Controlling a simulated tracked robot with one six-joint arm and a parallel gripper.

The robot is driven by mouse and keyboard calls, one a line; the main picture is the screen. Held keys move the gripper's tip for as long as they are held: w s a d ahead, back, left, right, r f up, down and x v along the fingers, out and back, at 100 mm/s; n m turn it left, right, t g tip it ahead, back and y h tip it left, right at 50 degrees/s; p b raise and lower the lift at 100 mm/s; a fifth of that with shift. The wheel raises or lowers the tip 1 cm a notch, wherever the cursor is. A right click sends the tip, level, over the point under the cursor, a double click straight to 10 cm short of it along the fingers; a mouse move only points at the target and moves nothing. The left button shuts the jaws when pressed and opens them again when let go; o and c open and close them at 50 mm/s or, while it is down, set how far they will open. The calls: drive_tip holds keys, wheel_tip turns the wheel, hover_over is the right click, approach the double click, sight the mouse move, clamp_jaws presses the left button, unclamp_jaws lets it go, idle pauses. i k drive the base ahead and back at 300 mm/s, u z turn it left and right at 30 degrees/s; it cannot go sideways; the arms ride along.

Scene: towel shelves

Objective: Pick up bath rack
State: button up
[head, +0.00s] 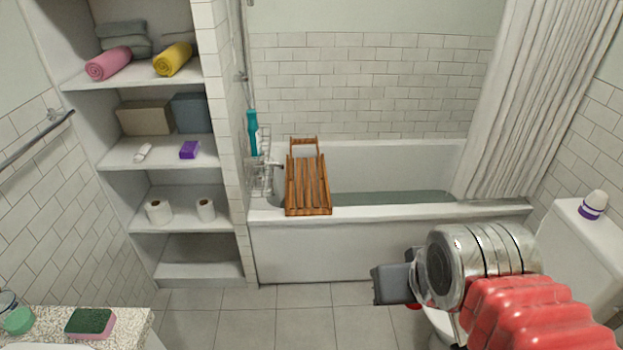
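The bath rack (307,185) is a brown slatted wooden rack. It lies across the left part of the white bathtub (375,253), its near end on the front rim and a raised frame at its far end. My gripper (390,285) is at the lower right in the head view, in front of the tub and apart from the rack. Its dark grey end points left. The fingertips do not show clearly, so I cannot tell if it is open or shut. Nothing is visibly held.
Shelves (200,226) on the left hold towels, boxes and paper rolls. A wire caddy (261,180) hangs left of the rack. A curtain (535,100) hangs at the tub's right end. A toilet tank (580,245) stands right. The tiled floor (290,322) before the tub is clear.

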sight(326, 201)
drive_tip(key=u, duration=0.05)
drive_tip(key=i, duration=2.35)
drive_tip(key=z, duration=0.05)
